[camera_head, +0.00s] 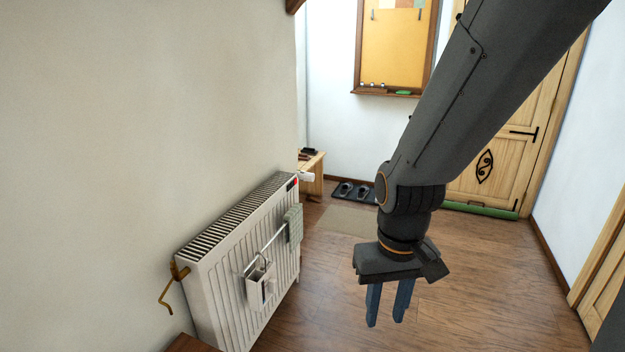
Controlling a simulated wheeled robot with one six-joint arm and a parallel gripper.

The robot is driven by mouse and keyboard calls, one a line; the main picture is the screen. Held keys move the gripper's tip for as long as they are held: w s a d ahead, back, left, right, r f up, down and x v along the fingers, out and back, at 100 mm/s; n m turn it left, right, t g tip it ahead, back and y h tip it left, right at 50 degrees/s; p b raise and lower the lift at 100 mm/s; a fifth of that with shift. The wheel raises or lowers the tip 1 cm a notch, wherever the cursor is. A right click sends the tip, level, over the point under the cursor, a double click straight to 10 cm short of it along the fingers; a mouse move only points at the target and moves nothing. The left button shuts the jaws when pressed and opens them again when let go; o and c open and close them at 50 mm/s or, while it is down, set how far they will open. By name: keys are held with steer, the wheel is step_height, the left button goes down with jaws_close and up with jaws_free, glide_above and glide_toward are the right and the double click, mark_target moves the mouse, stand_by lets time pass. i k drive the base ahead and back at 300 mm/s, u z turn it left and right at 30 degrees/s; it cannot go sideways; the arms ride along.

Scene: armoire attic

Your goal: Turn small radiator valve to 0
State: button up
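A white ribbed radiator (215,295) stands along the left wall. At its far top corner a small white knob (306,177) sticks out, which looks like the valve; its scale is too small to read. A small red mark (296,182) shows beside it. My gripper (386,319) hangs to the right of the radiator, pointing down, in front of and lower in the picture than the knob. Its two blue-grey fingers are apart with nothing between them. It touches neither the radiator nor the knob.
A brass crank (168,290) sticks out at the radiator's near end. A rail on its front holds a green-grey cloth (293,224) and a white holder (260,288). A wooden bench (314,174) stands beyond the knob. Wooden floor (480,290) to the right is clear.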

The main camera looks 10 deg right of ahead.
mark_target(302, 174)
steer(key=z, duration=0.4)
steer(key=i, duration=1.15)
steer(key=u, duration=0.05)
